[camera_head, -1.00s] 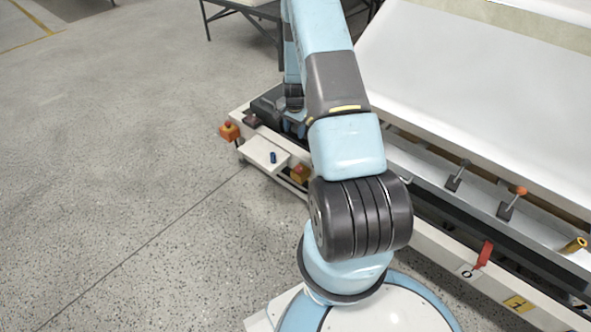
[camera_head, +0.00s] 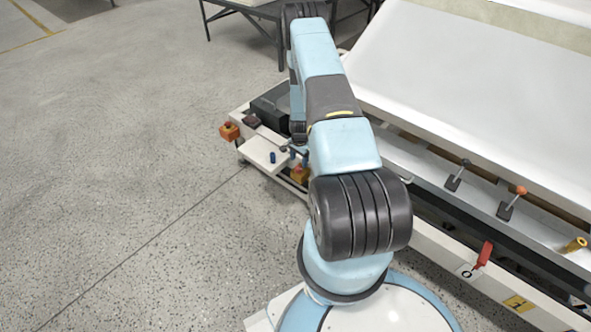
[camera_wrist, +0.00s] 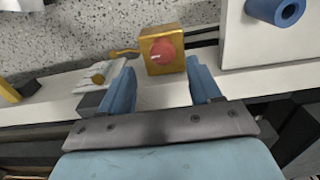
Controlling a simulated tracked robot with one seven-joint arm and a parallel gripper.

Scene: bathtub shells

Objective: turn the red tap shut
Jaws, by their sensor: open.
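A red lever handle (camera_head: 484,254), which looks like the red tap, stands slanted on the front rail at the lower right in the head view. A white plate marked with a ring (camera_head: 468,272) is by its lower end. My gripper (camera_head: 298,157) is far to its left, low over the rail's left end and partly hidden by my arm. In the wrist view my gripper (camera_wrist: 161,88) is open, with nothing between its blue fingers. A yellow box with a round red button (camera_wrist: 163,50) shows just beyond the fingertips. The red lever does not clearly show in the wrist view.
A blue cylinder (camera_head: 272,157) stands on a white panel, also in the wrist view (camera_wrist: 276,11). An orange box (camera_head: 229,131) is at the rail's left end. The left floor is clear.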

